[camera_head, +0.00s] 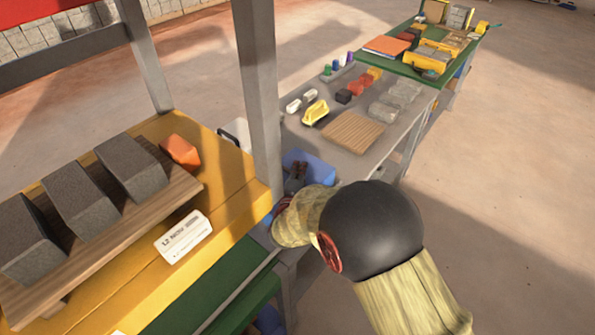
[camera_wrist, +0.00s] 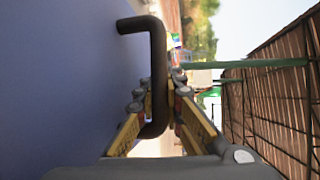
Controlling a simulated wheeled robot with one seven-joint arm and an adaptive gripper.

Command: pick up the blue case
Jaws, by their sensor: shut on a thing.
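The blue case (camera_head: 312,166) is on the grey table beside the grey post in the head view, partly hidden by my gripper (camera_head: 297,178). In the wrist view the case's flat blue side (camera_wrist: 70,90) fills the left, with a bent black handle (camera_wrist: 156,60) standing out from it. My gripper (camera_wrist: 160,95) has one yellow-and-grey finger on each side of this handle and is shut on it. Whether the case still touches the table cannot be told.
A yellow press bench (camera_head: 225,215) with dark blocks on a wooden board (camera_head: 185,187) stands at left. A grey upright post (camera_head: 258,90) rises close to my gripper. Farther back on the grey table lie a wooden board (camera_head: 352,132), a yellow tool (camera_head: 315,113) and several small blocks.

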